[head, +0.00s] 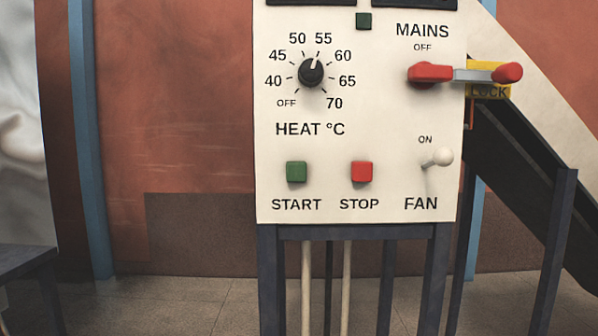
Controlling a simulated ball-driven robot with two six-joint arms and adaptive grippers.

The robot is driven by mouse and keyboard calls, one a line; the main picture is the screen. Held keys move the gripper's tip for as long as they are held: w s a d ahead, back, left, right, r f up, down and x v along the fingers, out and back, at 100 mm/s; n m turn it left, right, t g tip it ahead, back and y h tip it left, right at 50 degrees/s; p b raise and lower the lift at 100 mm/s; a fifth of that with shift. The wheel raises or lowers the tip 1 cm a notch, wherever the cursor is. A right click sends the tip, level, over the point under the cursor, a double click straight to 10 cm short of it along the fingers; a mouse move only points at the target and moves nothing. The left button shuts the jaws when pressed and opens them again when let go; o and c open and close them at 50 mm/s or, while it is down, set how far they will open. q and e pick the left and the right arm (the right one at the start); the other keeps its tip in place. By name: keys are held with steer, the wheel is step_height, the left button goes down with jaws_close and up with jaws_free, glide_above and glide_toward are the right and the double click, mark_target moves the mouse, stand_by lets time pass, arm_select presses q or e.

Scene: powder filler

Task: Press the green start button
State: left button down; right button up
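The green start button (296,172) sits at the lower left of the cream control panel (385,120) in the head view, above the word START. It is square and stands out from the panel face. The red stop button (361,172) is just to its right, above the word STOP. Nothing covers either button. Neither of my grippers shows in the head view.
The panel also bears a black heat dial (311,71), a red mains handle (431,72) reaching past the right edge, and a white fan lever (441,157). A dark chute (520,165) slopes down at right. A dark table (28,260) stands at lower left.

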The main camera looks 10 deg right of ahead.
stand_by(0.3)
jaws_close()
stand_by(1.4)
